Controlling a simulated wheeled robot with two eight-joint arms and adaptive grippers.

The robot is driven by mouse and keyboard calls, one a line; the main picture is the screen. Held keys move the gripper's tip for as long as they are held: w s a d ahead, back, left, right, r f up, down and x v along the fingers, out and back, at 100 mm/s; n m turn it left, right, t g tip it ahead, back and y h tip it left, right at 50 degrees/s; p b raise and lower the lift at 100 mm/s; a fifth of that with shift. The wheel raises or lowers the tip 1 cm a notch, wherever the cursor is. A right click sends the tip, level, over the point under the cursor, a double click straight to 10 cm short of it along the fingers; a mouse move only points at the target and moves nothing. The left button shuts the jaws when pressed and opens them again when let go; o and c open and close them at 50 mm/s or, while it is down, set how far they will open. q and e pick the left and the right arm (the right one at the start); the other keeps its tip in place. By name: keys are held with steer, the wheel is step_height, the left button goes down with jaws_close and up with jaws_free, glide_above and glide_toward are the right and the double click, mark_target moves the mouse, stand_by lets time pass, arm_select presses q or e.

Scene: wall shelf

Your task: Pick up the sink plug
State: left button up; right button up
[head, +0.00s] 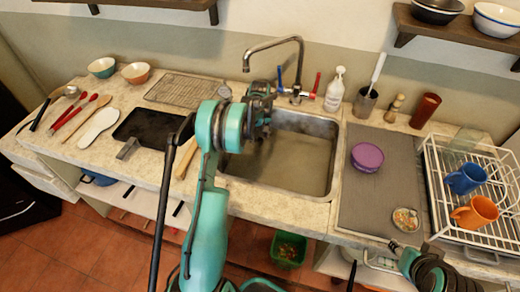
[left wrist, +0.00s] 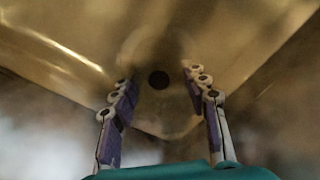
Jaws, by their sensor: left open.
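The sink (head: 325,180) is a metal basin set in the counter.
The faucet (head: 275,48) with red and blue handles stands behind the sink. A soap bottle (head: 335,90) is at its right. A wire rack (head: 185,90) and a black tray (head: 148,127) lie left. A purple bowl (head: 367,157) and a dish rack (head: 435,190) are right.

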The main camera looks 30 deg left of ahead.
mark_target(261, 140)
arm_select(q)
steer(key=shift+f, duration=0.95)
steer(key=shift+r, duration=0.1)
steer(key=shift+c, duration=0.3)
jaws_close()
steer(key=shift+r, duration=0.55)
steer(key=r, duration=0.1)
steer(key=r+p, duration=0.1)
steer(key=d+r+p, duration=0.1)
steer(key=r, duration=0.1)
steer(key=shift+s, duration=0.25)
steer(key=s+d+r+p, duration=0.3)
steer(key=s+d+r, duration=0.3)
steer(key=d, duration=0.2)
steer(key=shift+s+d, duration=0.15)
steer(key=shift+d, duration=0.1)
